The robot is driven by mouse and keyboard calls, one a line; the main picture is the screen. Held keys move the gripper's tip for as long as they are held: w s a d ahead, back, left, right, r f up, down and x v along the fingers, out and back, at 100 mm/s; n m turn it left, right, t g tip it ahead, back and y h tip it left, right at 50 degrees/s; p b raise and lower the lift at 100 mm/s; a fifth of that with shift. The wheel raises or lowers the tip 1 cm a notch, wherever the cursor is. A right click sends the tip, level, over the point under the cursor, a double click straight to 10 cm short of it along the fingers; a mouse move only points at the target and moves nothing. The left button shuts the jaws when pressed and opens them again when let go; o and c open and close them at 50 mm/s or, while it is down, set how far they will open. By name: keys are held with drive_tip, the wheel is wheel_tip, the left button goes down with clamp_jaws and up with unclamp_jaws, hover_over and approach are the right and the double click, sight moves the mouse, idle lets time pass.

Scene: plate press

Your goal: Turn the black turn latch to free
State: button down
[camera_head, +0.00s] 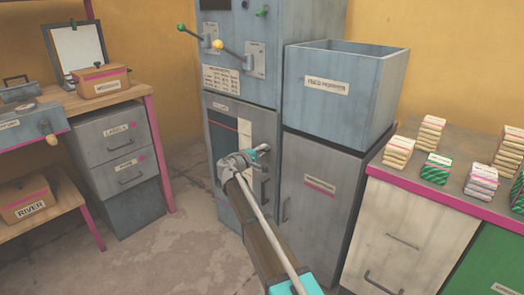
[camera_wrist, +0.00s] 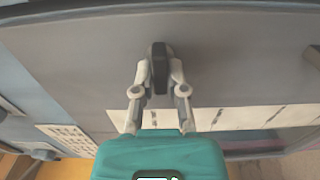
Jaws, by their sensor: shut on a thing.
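The black turn latch (camera_wrist: 158,66) is a dark, elongated knob on a grey panel in the wrist view. My gripper (camera_wrist: 160,80) has its two pale fingers closed on either side of it, touching it. In the head view my gripper (camera_head: 250,157) reaches the front of the grey press cabinet (camera_head: 232,112), near the right side of its lower door. The latch is mostly hidden there by my gripper. The fingers cover part of the latch's sides, and I cannot tell its free mark.
Levers with a green knob (camera_head: 181,28) and a yellow knob (camera_head: 218,44) stick out above. A grey open-topped hopper (camera_head: 341,90) stands to the right. A counter (camera_head: 440,192) with stacked packets is at far right. Open floor (camera_head: 165,235) lies to the left.

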drive_tip(key=shift+w, duration=0.15)
drive_tip(key=c, duration=0.7)
unclamp_jaws()
drive_tip(key=shift+v, duration=6.05)
